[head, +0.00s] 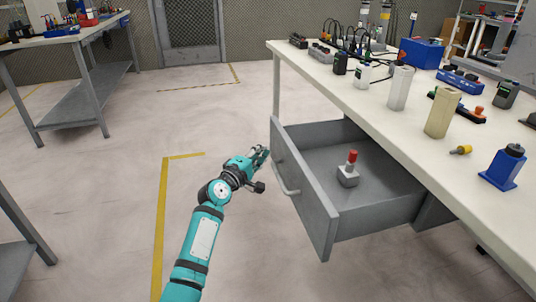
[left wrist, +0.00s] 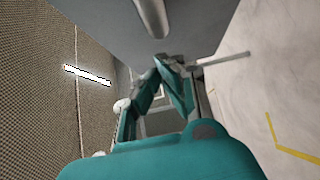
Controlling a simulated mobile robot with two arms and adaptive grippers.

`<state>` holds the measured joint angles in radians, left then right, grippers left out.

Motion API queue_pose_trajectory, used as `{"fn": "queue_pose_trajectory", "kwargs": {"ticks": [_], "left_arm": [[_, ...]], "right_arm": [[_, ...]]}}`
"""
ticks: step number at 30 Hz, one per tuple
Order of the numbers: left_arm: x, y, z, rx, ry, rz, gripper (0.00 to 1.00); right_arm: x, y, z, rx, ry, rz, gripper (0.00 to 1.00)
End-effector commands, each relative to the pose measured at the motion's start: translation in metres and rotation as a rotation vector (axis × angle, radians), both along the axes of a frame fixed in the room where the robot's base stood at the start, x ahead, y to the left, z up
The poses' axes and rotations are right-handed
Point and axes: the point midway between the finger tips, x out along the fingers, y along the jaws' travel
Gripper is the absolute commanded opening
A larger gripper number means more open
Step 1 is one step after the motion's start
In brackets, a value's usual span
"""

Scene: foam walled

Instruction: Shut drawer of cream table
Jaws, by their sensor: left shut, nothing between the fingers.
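The cream table (head: 378,108) stands at the right in the head view, with its grey drawer (head: 302,200) pulled out toward the left. The drawer's bar handle (head: 285,179) is on its front panel. A small grey block with a red top (head: 348,170) is in the drawer. My left gripper (head: 262,154) is shut and empty, close to the far end of the drawer front; I cannot tell if it touches. In the left wrist view my left gripper (left wrist: 172,72) points toward the grey panel, with the handle (left wrist: 152,18) above it. My right gripper is not in view.
Several bottles, boxes and tools, such as a blue box (head: 421,53) and a beige block (head: 440,113), stand on the tabletop. A grey workbench (head: 75,35) is at the upper left. The floor (head: 110,190) left of the drawer is free.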

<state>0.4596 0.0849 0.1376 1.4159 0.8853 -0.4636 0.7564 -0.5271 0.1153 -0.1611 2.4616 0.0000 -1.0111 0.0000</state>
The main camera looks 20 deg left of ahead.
Motion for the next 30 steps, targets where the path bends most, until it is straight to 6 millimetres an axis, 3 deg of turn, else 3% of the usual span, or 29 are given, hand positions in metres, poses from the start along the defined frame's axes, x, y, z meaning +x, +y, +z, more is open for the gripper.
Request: {"fn": "queue_pose_trajectory", "kwargs": {"ticks": [6,19,30], "left_arm": [[0.011,-0.017,0.0,-0.001,-0.001,0.001,0.0],[0.013,-0.019,0.0,0.0,0.0,0.001,0.0],[0.028,-0.043,0.002,-0.001,0.0,-0.002,0.0]], "right_arm": [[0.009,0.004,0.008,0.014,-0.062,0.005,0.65],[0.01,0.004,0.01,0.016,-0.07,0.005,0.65],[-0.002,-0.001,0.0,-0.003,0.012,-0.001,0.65]]}}
